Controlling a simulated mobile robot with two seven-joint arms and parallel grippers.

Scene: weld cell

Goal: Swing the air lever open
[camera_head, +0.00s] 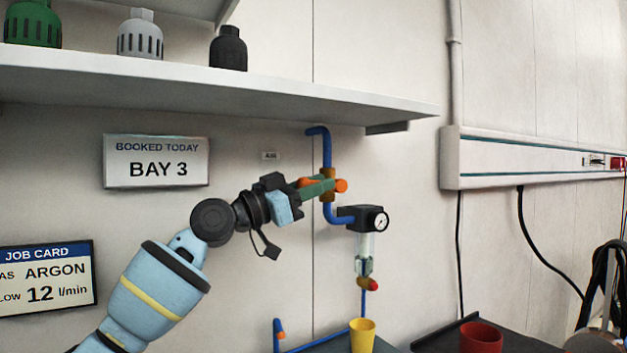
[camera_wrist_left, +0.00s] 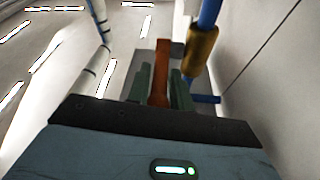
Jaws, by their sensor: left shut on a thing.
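The air lever is orange (camera_head: 341,186) and sits at a brass valve (camera_head: 328,173) on a vertical blue pipe on the wall. It lies roughly level, across the line of the pipe. My left gripper (camera_head: 320,187) reaches it from the left, its green fingers shut on the lever and hiding part of it. In the left wrist view the lever (camera_wrist_left: 158,88) runs between the two green fingers (camera_wrist_left: 160,94), beside the brass valve body (camera_wrist_left: 201,50). My right gripper is not in view.
A pressure gauge with a black regulator (camera_head: 366,217) hangs just below right of the valve. A white shelf (camera_head: 220,90) is above my arm. A yellow cup (camera_head: 362,337) and a red cup (camera_head: 480,338) stand below.

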